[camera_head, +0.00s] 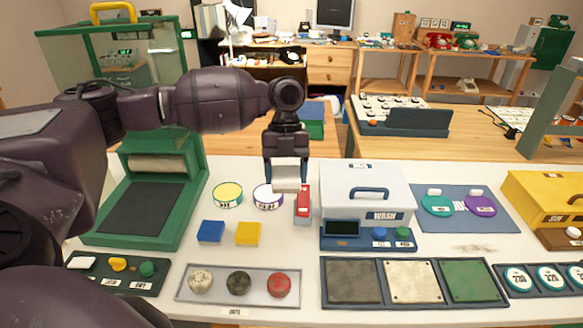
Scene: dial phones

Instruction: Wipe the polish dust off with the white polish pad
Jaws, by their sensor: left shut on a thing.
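My left gripper (287,164) points down over the middle of the white table, shut on the white polish pad (287,181). A faint brownish smear of polish dust (475,248) lies on the bare table at the right, in front of the blue mat and well apart from the pad. My right gripper is not in view.
A blue pad (210,232) and a yellow pad (248,234) lie left of centre. The red object (303,199) stands close to the white wash box (367,188). A tray with three knobs (238,299) and three square plates (411,282) fill the front.

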